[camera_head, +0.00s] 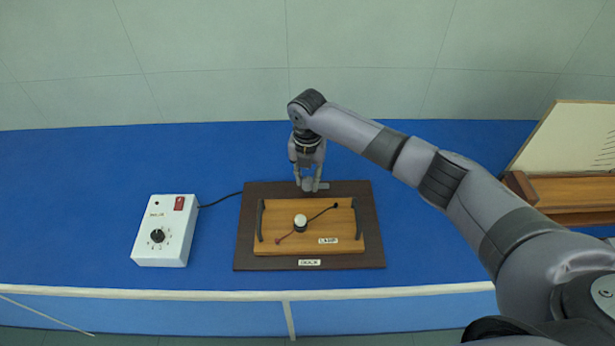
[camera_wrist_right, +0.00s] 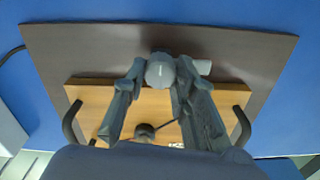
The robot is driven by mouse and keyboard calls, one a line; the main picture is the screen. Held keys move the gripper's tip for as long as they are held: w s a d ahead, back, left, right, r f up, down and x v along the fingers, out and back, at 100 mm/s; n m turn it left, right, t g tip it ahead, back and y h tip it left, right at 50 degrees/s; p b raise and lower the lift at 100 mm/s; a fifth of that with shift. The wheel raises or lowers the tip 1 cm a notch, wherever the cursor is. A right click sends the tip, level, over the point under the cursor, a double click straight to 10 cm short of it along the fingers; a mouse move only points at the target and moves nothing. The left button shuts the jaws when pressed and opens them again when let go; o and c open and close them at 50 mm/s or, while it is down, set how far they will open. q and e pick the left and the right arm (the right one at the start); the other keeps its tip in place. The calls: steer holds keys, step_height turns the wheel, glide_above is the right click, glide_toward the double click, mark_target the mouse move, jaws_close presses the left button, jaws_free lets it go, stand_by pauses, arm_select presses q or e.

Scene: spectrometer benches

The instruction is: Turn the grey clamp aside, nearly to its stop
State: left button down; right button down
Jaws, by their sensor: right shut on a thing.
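The grey clamp (camera_head: 323,186) sits on the dark base board at the back edge of the wooden lamp block (camera_head: 346,220). Its short bar points to the right, and the rest is partly hidden by my right gripper (camera_head: 308,185). In the right wrist view, the clamp's round grey head (camera_wrist_right: 160,72) lies between the two fingers of my right gripper (camera_wrist_right: 161,78), with the bar's end showing to its right. The right gripper points down and is shut on the clamp. My left gripper is not in view.
The dark dock board (camera_head: 375,255) lies on the blue bench (camera_head: 430,265). The lamp block carries two dark handles, a white lamp (camera_head: 300,220) and leads. A white control box (camera_head: 166,232) with a cable stands left. A wooden stand (camera_head: 575,190) is at the right.

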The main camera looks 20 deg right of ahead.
mark_target(308, 180)
steer(key=shift+n, duration=0.3)
steer(key=c, duration=1.3)
jaws_free()
steer(key=shift+r, duration=0.1)
step_height(308, 180, up, 12)
